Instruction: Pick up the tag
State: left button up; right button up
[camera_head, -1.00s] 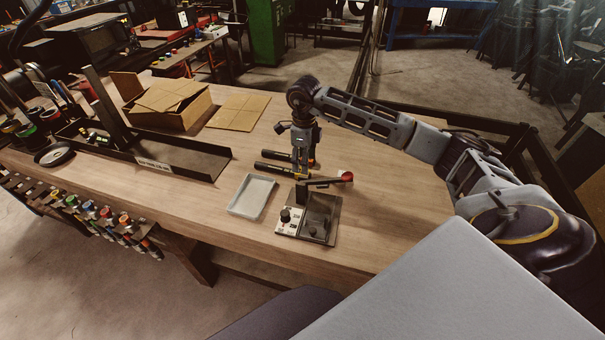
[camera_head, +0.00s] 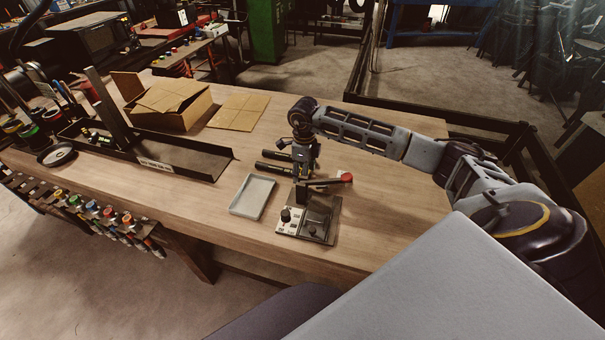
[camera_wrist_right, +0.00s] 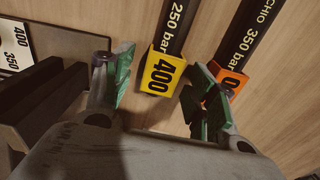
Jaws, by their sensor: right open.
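A yellow tag (camera_wrist_right: 162,72) marked "400" sits at the end of a black hose printed "250 bar" in the right wrist view. An orange tag (camera_wrist_right: 229,82) sits at the end of a second black hose, partly covered by the right-hand finger. My right gripper (camera_wrist_right: 158,80) is open, and its green-padded fingers stand on either side of the yellow tag with nothing held. In the head view my right gripper (camera_head: 303,174) is over the table by the hose ends, behind the crimper (camera_head: 310,218). My left gripper is out of view.
The crimper has a red-knobbed lever (camera_head: 345,178) close to my right gripper. A pale tray (camera_head: 252,197) lies left of it. A long dark metal channel (camera_head: 195,160) and a cardboard box (camera_head: 172,103) are farther left. The table (camera_head: 400,205) right of the crimper is clear.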

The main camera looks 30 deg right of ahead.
jog(key=c, duration=0.8)
jog(key=shift+r, duration=0.15)
jog(key=shift+r+b, duration=0.95)
jog(key=shift+r, duration=3.95)
